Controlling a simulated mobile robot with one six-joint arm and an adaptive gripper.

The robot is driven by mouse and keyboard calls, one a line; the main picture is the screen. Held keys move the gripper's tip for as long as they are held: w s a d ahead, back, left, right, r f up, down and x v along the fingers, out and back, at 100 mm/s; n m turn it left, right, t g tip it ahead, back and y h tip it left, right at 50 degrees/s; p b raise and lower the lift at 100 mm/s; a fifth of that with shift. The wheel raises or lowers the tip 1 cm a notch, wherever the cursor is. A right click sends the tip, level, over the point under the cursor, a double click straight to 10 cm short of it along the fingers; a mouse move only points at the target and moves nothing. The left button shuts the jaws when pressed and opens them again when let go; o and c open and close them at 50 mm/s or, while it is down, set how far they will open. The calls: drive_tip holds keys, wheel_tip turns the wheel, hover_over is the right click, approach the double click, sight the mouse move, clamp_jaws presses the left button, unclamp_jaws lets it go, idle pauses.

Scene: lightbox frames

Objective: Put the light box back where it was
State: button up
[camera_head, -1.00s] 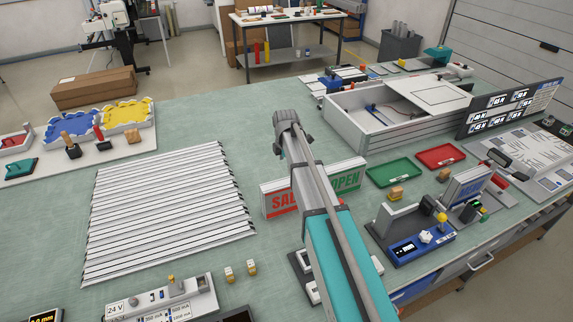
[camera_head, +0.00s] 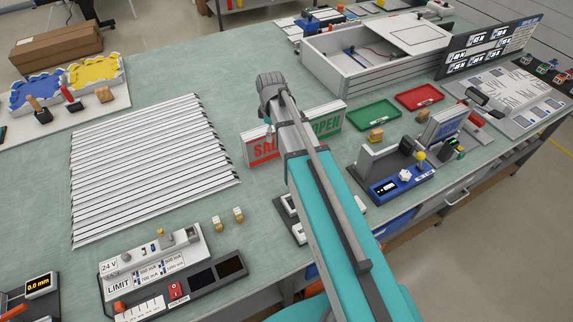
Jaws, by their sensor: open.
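A red SALE light box (camera_head: 263,148) and a green OPEN light box (camera_head: 326,122) stand upright side by side on the green bench, partly hidden by my arm. A smaller blue-faced light box (camera_head: 443,124) stands behind the blue tester (camera_head: 402,186) on the right. I cannot tell from this view which one the task means. My gripper's fingers are hidden behind the arm, and I see no light box held.
Long white profiles (camera_head: 150,170) cover the left bench. A large open frame box (camera_head: 345,75) stands at the back. A green tray (camera_head: 372,115) and a red tray (camera_head: 418,96) lie before it. A power supply panel (camera_head: 160,262) sits front left. Bare bench lies between profiles and SALE box.

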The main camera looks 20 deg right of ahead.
drive_tip(key=s+m, duration=1.1)
drive_tip(key=s, duration=0.4)
drive_tip(key=shift+s+d+m, duration=0.15)
drive_tip(key=shift+m, duration=0.25)
wheel_tip(320, 180, down, 8)
drive_tip(key=b, duration=0.8)
drive_tip(key=shift+r, duration=0.1)
